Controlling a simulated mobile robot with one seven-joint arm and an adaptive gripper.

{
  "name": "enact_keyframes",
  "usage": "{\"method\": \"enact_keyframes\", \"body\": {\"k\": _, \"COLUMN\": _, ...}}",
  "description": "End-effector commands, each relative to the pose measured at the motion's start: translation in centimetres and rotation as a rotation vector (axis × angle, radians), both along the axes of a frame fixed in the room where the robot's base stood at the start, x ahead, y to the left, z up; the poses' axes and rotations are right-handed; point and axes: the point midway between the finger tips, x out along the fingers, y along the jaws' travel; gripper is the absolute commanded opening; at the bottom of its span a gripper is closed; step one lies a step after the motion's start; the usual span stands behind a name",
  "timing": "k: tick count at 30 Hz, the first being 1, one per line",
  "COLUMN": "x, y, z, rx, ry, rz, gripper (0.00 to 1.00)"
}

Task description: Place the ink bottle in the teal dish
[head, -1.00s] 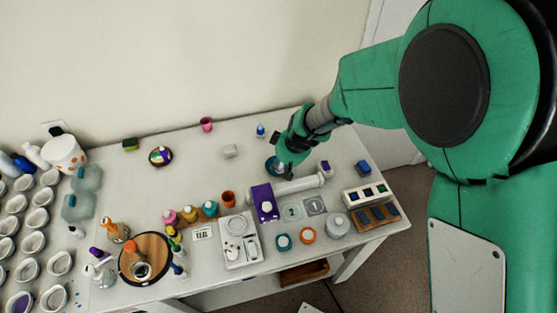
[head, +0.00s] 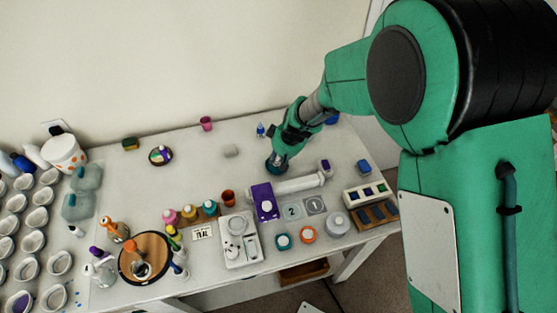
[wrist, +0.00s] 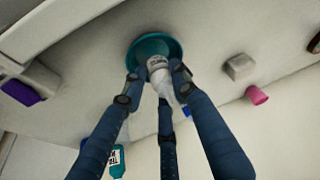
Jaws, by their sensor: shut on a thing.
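The teal dish (wrist: 173,44) is at the top middle of the wrist view. In the head view the dish (head: 270,169) sits toward the back right of the table, partly hidden by my gripper (head: 279,158). My gripper (wrist: 153,78) is shut on the ink bottle (wrist: 158,66), a small pale bottle with a printed label. The bottle's end overlaps the dish in the wrist view; I cannot tell whether it touches the dish. The bottle is hidden by my gripper in the head view.
A grey block (head: 231,151) and a pink cup (head: 206,124) stand left of the dish. A small blue bottle (head: 260,130) stands behind it. A white cylinder (head: 300,184) lies in front. The table between block and dish is clear.

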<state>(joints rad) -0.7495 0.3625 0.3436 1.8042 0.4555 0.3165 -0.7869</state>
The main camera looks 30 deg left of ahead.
Motion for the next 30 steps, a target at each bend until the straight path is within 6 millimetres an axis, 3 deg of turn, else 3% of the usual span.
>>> {"method": "enact_keyframes", "body": {"k": 5, "x": 0.0, "y": 0.0, "z": -1.9, "rx": 0.0, "ry": 0.001, "rz": 0.0, "gripper": 0.03}}
{"method": "enact_keyframes", "body": {"k": 20, "x": 0.0, "y": 0.0, "z": -2.4, "rx": 0.0, "ry": 0.0, "rz": 0.001, "gripper": 0.03}}
{"method": "enact_keyframes", "body": {"k": 21, "x": 0.0, "y": 0.0, "z": -2.3, "rx": 0.0, "ry": 0.0, "rz": 0.001, "gripper": 0.36}}
{"method": "enact_keyframes", "body": {"k": 30, "x": 0.0, "y": 0.0, "z": -2.2, "rx": 0.0, "ry": 0.0, "rz": 0.001, "gripper": 0.36}}
